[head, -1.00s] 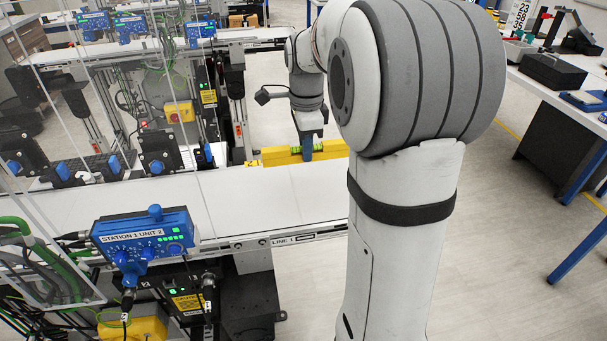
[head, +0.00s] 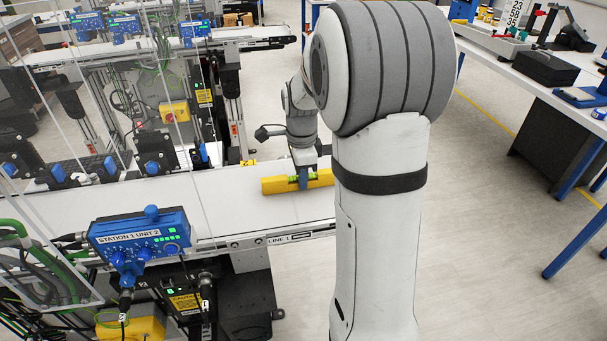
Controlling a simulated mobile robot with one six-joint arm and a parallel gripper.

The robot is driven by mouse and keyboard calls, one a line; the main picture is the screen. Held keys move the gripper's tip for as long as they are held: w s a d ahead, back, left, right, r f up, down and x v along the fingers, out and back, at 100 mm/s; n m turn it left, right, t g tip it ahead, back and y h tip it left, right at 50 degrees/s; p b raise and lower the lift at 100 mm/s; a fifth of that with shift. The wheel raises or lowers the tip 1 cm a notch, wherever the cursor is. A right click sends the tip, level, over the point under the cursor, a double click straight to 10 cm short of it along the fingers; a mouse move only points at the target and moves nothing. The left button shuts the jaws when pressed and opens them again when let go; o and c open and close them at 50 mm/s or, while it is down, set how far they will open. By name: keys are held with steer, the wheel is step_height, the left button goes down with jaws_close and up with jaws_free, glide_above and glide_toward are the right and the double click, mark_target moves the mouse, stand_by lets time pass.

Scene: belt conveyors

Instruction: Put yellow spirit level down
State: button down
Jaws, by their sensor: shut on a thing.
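The yellow spirit level (head: 275,186) is at the right end of the white conveyor belt (head: 228,205) in the head view. It lies roughly level, with a green vial near its middle. My gripper (head: 302,182) is shut on the level near that vial, from above. The level appears at or just above the belt surface; I cannot tell whether it touches. Its right end is partly hidden behind my arm.
A blue control box marked Station 1 Unit 2 (head: 145,238) stands at the belt's near side. Black and blue sensor units (head: 155,155) line the far side. A second conveyor (head: 255,42) runs behind. A white table (head: 540,75) with tools stands at the right.

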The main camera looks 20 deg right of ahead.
steer(key=c, duration=1.3)
jaws_free()
step_height(320, 180, up, 12)
steer(key=s+a+f+n+t, duration=0.1)
steer(key=s+a+n, duration=0.2)
steer(key=s+n, duration=0.3)
steer(key=s+a+f+n+t, duration=0.1)
steer(key=s+a+f+n, duration=0.1)
steer(key=s+n, duration=0.5)
steer(key=s+a+f+n+t, duration=0.1)
steer(key=s+a+f+n, duration=0.1)
steer(key=s+a+n, duration=0.2)
steer(key=shift+s+a+f+n, duration=0.25)
steer(key=shift+s+a+n, duration=0.1)
steer(key=shift+s+n, duration=1.25)
steer(key=shift+w, duration=0.1)
